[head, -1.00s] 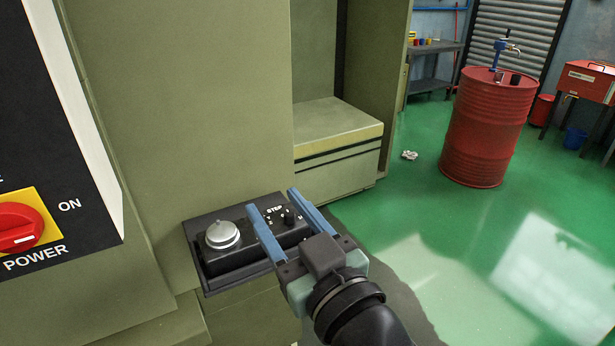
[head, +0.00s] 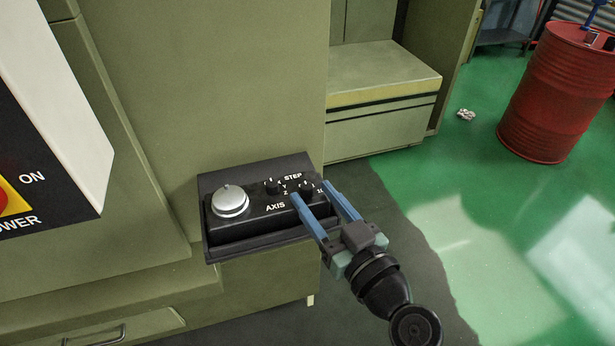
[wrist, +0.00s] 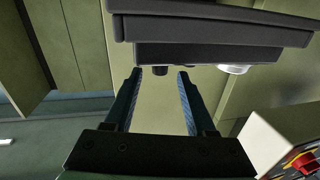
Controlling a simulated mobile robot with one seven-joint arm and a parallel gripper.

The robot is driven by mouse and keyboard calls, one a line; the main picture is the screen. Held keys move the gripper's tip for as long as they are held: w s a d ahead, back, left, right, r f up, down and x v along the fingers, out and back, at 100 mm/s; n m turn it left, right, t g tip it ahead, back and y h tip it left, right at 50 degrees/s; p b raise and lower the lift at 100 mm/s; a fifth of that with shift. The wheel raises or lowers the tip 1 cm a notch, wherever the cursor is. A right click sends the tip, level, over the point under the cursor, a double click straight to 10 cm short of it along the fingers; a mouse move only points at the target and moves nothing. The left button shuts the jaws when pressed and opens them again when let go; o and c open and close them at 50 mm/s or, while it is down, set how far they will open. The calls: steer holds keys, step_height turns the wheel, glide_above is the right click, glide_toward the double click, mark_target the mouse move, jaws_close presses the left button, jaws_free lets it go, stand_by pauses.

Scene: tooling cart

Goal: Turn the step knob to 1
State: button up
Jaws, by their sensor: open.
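The step knob (head: 306,190) is a small black knob at the right end of a black control box (head: 235,243), under the word STEP. Its exact pointer setting is too small to read. My gripper (head: 311,191) is open, its two blue fingers reaching in from the lower right. In the head view the knob shows between the fingertips. In the wrist view a small dark knob (wrist: 160,70) sits between the open fingertips (wrist: 159,74), at or just beyond their ends. I cannot tell whether either finger touches it.
The black axis knob (head: 272,187) stands just left of the step knob, and a silver dial (head: 230,199) is farther left. A green machine cabinet (head: 230,80) rises behind the box.

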mark_target(310, 191)
steer(key=shift+p+x, duration=0.3)
steer(key=shift+x, duration=1.4)
jaws_close()
